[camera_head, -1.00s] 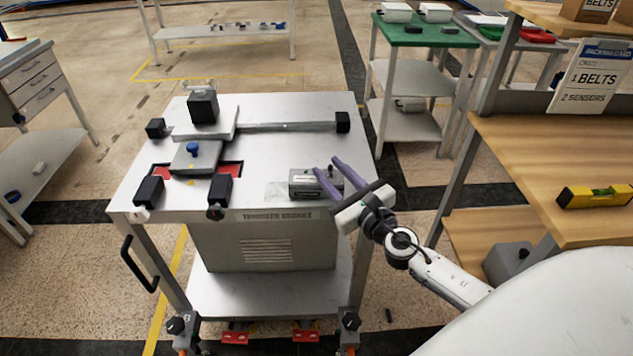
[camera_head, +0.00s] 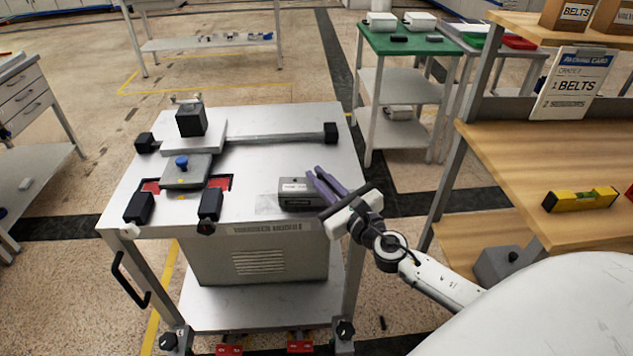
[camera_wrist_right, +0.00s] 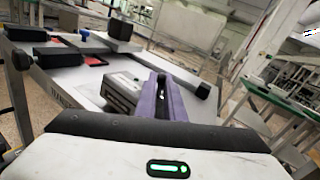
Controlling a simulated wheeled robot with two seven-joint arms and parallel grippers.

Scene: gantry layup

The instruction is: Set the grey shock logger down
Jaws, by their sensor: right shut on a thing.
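The fingers hide that end. In the right wrist view the logger (camera_wrist_right: 120,92) shows left of the purple fingers (camera_wrist_right: 163,98). I cannot tell whether its underside touches the cart top. My left gripper is not in view.
A fixture with black blocks (camera_head: 191,120), a grey plate with a blue knob (camera_head: 182,163) and red pads fills the cart's left side. A grey bar (camera_head: 275,138) runs along the back. A wooden bench (camera_head: 540,170) stands right. Bare cart top lies behind the logger.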

